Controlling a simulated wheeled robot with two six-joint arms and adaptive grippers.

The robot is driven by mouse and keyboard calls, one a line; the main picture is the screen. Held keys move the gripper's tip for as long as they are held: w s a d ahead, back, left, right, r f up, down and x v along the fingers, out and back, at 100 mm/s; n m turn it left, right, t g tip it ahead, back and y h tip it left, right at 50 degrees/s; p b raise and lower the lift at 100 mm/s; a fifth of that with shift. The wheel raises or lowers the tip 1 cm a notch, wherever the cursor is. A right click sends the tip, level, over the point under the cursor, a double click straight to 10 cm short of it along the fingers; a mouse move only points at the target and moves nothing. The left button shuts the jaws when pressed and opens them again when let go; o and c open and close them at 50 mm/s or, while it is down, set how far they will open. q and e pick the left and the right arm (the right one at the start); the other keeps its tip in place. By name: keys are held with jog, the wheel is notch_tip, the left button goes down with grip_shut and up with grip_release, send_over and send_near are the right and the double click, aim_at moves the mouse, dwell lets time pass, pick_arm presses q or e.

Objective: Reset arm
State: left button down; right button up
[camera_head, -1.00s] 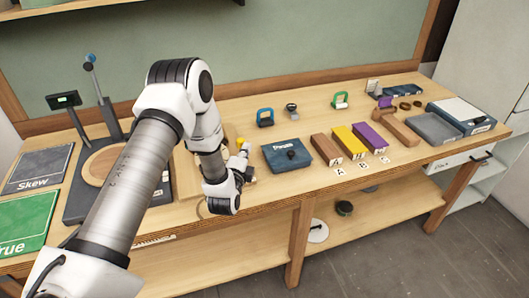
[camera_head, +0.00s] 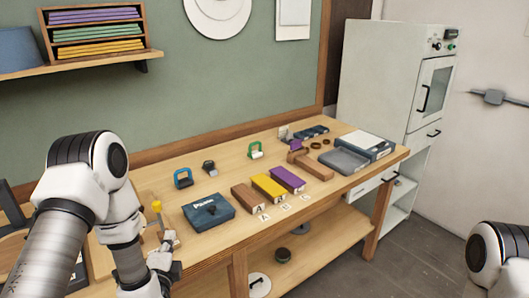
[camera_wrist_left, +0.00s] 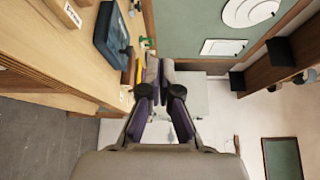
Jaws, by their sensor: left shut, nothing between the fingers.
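My left gripper (camera_head: 168,243) is at the front edge of the workbench (camera_head: 330,192), left of the dark blue case (camera_head: 208,212). In the left wrist view the fingers (camera_wrist_left: 160,75) come together with nothing between them. A part of my right arm (camera_head: 495,258) shows at the lower right of the head view, but its gripper is out of frame. The blue case also shows in the left wrist view (camera_wrist_left: 108,35), apart from the fingers.
Brown (camera_head: 247,198), yellow (camera_head: 268,187) and purple (camera_head: 287,178) blocks stand right of the case. Clamp-like blue (camera_head: 183,178) and green (camera_head: 255,150) items stand behind. Grey trays (camera_head: 344,161) sit at the right end. A white cabinet (camera_head: 385,75) stands beyond.

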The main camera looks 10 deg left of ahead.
pick_arm(q)
jog(key=s+d+f+n+g+h, duration=0.1)
jog(key=s+d+f+g+h, duration=0.2)
jog(key=f, duration=0.4)
jog(key=s+d+f+n+g+b, duration=0.1)
jog(key=s+d+f+g, duration=0.15)
jog(key=s+f, duration=0.35)
jog(key=s+d+f+n+g+h, duration=0.1)
jog(key=s+d+f+g+h, duration=0.2)
jog(key=f, duration=0.5)
jog(key=s+d+f+n+g, duration=0.1)
jog(key=s+f+n+g, duration=0.1)
jog(key=s+n+g, duration=0.2)
jog(key=s+d+f+n+g, duration=0.2)
jog(key=s+n, duration=0.6)
jog(key=s, duration=0.4)
jog(key=shift+s+f+g, duration=0.4)
jog(key=shift+f+g, duration=0.2)
jog(key=shift+g, duration=0.55)
